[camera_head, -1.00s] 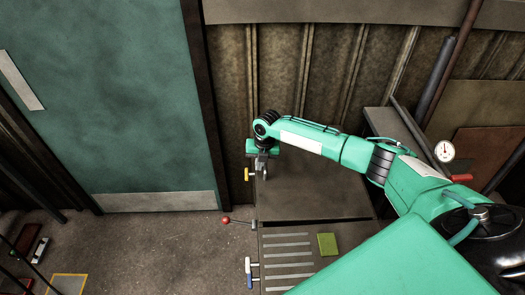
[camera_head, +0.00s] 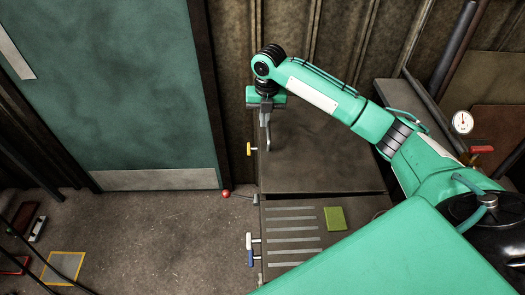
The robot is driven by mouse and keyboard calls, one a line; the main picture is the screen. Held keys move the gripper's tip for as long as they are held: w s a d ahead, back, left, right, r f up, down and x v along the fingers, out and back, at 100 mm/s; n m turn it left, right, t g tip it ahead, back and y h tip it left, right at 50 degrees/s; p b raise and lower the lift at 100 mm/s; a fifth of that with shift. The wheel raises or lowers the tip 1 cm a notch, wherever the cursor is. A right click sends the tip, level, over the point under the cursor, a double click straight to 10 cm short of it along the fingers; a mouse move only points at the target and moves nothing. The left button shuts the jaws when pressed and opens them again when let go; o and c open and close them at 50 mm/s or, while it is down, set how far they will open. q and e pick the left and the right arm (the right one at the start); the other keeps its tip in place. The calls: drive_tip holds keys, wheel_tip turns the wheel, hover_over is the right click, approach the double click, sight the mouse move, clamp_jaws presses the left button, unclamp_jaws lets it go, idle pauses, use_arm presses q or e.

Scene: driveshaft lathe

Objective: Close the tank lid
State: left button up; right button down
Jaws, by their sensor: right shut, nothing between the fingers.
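The tank lid looks like the flat dark-grey plate (camera_head: 315,165) against the back wall; its exact tilt is hard to tell from above. My right gripper (camera_head: 266,148) is shut and empty, pointing down over the plate's left part. I cannot tell whether its fingertips touch the plate. A yellow-handled valve (camera_head: 249,149) sits at the plate's left edge. A lever with a red ball (camera_head: 226,194) sticks out at the near left corner. My left gripper is not in view.
In front of the plate is a panel with pale slots (camera_head: 292,237) and a green square pad (camera_head: 335,218). Blue- and white-handled valves (camera_head: 250,250) stick out on its left. A gauge (camera_head: 462,122) and red handle (camera_head: 482,149) stand at right.

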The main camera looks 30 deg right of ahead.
sight(262, 155)
drive_tip(key=f+p, duration=0.1)
drive_tip(key=f, duration=0.3)
drive_tip(key=f+p, duration=0.1)
drive_tip(key=f, duration=0.4)
drive_tip(key=f+p, duration=0.1)
drive_tip(key=f, duration=0.3)
drive_tip(key=shift+a+f, duration=0.25)
drive_tip(key=shift+a, duration=0.05)
drive_tip(key=shift+f, duration=0.2)
